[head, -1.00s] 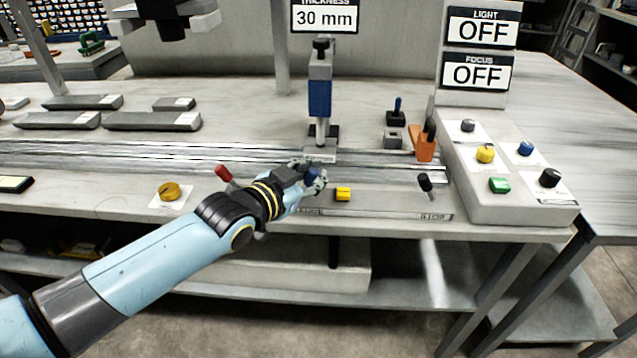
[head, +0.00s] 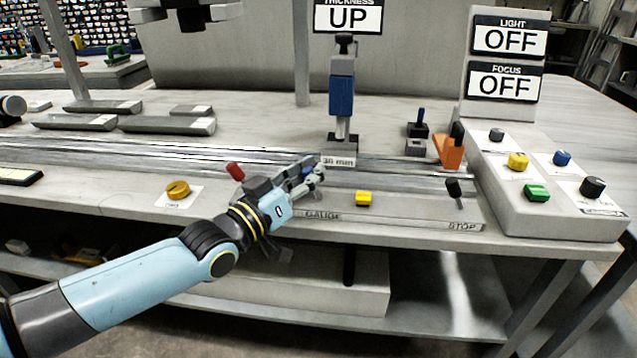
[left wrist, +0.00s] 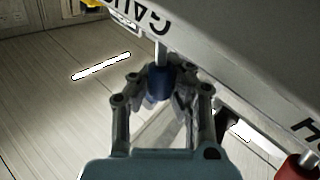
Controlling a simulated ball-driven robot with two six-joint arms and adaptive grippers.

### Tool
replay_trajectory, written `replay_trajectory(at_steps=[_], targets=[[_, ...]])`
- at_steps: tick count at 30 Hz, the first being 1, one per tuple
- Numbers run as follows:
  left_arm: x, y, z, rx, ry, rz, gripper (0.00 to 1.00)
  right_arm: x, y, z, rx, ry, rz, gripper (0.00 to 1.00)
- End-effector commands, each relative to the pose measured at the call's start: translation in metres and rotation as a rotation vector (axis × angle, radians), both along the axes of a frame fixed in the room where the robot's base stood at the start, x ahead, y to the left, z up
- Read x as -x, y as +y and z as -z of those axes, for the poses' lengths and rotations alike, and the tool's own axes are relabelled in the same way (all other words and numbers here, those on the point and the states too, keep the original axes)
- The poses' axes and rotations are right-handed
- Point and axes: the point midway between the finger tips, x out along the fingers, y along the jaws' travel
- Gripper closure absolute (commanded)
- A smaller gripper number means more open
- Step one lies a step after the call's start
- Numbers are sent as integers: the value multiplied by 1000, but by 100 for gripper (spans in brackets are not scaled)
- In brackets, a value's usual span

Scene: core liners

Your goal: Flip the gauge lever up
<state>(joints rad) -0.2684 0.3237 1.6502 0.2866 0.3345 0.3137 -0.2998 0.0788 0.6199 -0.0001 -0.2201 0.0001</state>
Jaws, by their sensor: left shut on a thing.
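The gauge lever is a thin metal stem ending in a blue knob (left wrist: 158,82), seen in the left wrist view beside the bench edge with its GAUGE label. My left gripper (head: 314,178) is shut around this knob; its fingers (left wrist: 157,98) sit on either side of it. The gauge (head: 341,97), a blue and grey column, stands just behind the gripper. The thickness display (head: 348,17) above it reads UP. My right gripper is not in view.
A red-handled lever (head: 235,171) is left of the gripper and a black-knobbed lever (head: 453,188) is to the right. The button panel (head: 545,211) stands at right, below signs reading OFF.

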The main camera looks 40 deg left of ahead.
Motion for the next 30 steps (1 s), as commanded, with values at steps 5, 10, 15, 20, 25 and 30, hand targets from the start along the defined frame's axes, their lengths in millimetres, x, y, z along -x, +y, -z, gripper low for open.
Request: replay_trajectory(at_steps=[5, 10, 15, 20, 25, 30], targets=[[6, 5, 11, 83, -39, -2, 100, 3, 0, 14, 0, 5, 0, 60], [7, 7, 12, 137, -69, -3, 100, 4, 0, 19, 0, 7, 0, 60], [8, 9, 12, 162, -85, -3, 100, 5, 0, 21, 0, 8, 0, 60], [8, 9, 11, 170, -89, -3, 100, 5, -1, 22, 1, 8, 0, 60], [8, 9, 11, 170, -88, -3, 100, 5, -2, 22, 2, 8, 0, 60], [8, 9, 11, 170, -88, -3, 81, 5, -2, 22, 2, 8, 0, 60]])
